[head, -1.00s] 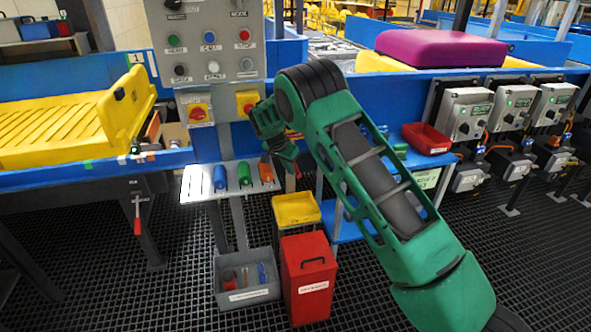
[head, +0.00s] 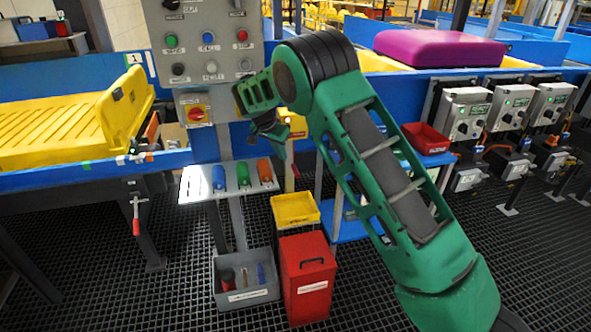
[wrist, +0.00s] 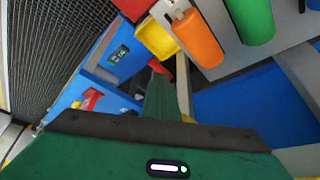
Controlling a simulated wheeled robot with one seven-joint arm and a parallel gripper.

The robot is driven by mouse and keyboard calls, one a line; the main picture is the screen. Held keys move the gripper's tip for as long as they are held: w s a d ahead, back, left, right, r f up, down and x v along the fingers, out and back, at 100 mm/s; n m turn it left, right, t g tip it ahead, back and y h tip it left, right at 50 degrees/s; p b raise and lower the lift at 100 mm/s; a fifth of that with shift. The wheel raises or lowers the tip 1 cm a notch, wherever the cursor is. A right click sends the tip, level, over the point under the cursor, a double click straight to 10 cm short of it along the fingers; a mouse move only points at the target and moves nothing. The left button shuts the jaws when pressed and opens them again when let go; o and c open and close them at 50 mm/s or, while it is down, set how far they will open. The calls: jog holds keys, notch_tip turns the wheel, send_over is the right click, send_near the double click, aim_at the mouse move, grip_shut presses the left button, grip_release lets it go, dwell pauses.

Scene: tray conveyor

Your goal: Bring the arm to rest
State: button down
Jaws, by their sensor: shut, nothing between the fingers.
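My green arm reaches up from the lower right in the head view and bends at a dark elbow. My gripper (head: 280,150) hangs at its end, shut and empty, in front of the control panel's post. It is above and slightly right of a small pale shelf (head: 193,190) that bears a blue cylinder (head: 219,178), a green cylinder (head: 243,174) and an orange cylinder (head: 265,170). It appears apart from them. The wrist view shows the orange cylinder (wrist: 197,40) and green cylinder (wrist: 251,18) at the top.
The grey control panel (head: 207,68) with buttons stands behind the arm. Below are a grey bin (head: 247,297), a red box (head: 306,285) and a yellow bin (head: 296,209). A red tray (head: 426,139) sits on a blue shelf to the right. A yellow tray (head: 60,130) lies at left.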

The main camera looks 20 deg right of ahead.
jog(key=shift+a+r, duration=0.1)
jog(key=shift+r, duration=0.15)
jog(key=s+d+r+g, duration=0.1)
jog(key=s+d+r, duration=0.7)
jog(key=s+d, duration=0.45)
jog(key=s+d+r+n+g+y, duration=0.1)
jog(key=s+d+r, duration=0.2)
jog(key=s+d, duration=0.5)
jog(key=s+d+r+n+g+y, duration=0.1)
jog(key=s+d+r, duration=0.25)
jog(key=s, duration=0.85)
jog(key=s+f+y, duration=0.1)
jog(key=s+f, duration=0.1)
jog(key=s, duration=1.1)
jog(key=s+a+f+n+y, duration=0.1)
jog(key=s+f, duration=0.1)
jog(key=s, duration=1.1)
jog(key=shift+s+n, duration=0.15)
jog(key=shift+n, duration=0.15)
